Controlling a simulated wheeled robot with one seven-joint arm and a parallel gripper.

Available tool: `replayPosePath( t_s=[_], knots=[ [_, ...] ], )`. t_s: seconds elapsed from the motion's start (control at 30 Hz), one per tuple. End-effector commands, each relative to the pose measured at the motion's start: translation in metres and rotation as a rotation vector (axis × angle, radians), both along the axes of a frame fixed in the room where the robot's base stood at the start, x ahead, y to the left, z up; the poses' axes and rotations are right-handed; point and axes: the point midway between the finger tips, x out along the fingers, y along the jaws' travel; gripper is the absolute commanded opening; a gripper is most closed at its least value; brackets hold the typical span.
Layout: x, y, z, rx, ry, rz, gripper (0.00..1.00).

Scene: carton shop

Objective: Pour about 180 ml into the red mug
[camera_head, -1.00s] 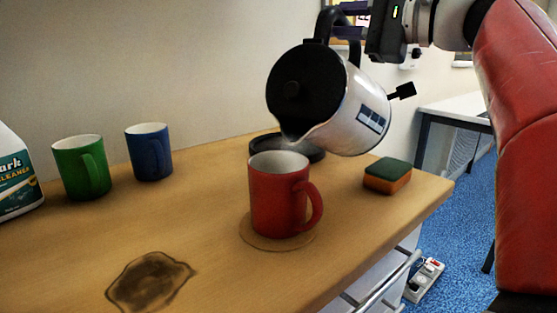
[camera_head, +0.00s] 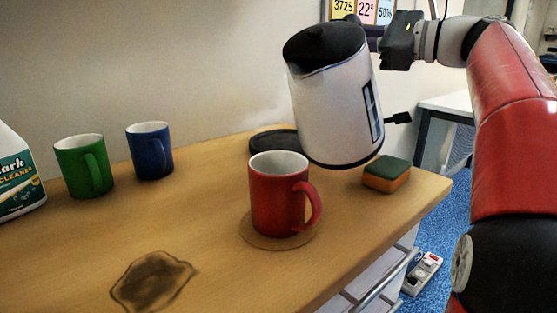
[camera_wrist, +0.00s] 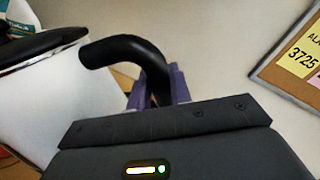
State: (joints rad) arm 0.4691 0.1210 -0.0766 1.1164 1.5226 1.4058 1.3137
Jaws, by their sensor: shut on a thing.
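The red mug (camera_head: 277,203) stands upright on a round coaster (camera_head: 262,241) near the counter's front edge. Its inside shows pale, and I cannot make out a liquid level. My gripper (camera_wrist: 157,90) is shut on the black handle of the white kettle (camera_head: 332,112). The kettle hangs in the air behind and to the right of the mug, nearly upright with a slight tilt. No stream shows from its spout. In the wrist view the handle (camera_wrist: 112,49) passes between the purple fingers. The fingertips are mostly hidden in the head view.
A black kettle base (camera_head: 273,142) sits behind the mug. A green and orange sponge (camera_head: 386,175) lies to the right. A green mug (camera_head: 84,168), a blue mug (camera_head: 150,152) and a cleaner bottle (camera_head: 16,178) stand at left. A dark stain (camera_head: 152,281) marks the front.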

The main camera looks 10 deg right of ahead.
Motion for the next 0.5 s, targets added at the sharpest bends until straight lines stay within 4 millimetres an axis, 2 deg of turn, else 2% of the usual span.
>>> replayPosePath(
  t_s=[0.4,0.5],
  knots=[
    [0.034,-0.03,-0.034,0.26,0.295,0.001,0.0],
    [0.036,-0.032,-0.045,0.304,0.345,0.001,0.0]
  ],
)
